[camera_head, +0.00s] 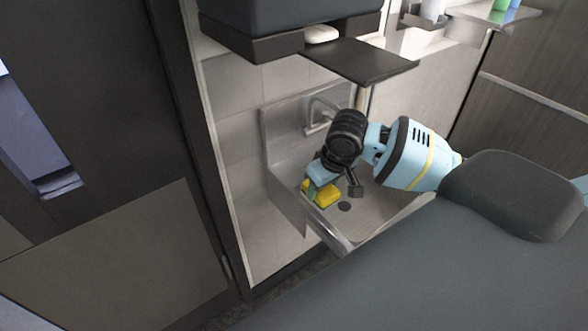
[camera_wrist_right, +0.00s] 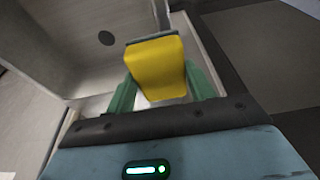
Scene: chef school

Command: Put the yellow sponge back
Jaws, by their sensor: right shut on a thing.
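The yellow sponge (camera_head: 327,196) is at the near left part of the sink, in my right gripper (camera_head: 318,191). In the right wrist view the sponge (camera_wrist_right: 157,68) sits between the two green fingers of the gripper (camera_wrist_right: 160,88), which is shut on it. The sponge is over the sink basin (camera_head: 370,205); I cannot tell whether it touches the metal. My left gripper is not in view.
A tap (camera_head: 322,112) stands at the back of the sink. A dark shelf (camera_head: 360,60) juts out above it, with a white object (camera_head: 321,34) beside it. A shelf (camera_head: 480,14) with cups is at upper right. A dark panel wall (camera_head: 90,130) is at left.

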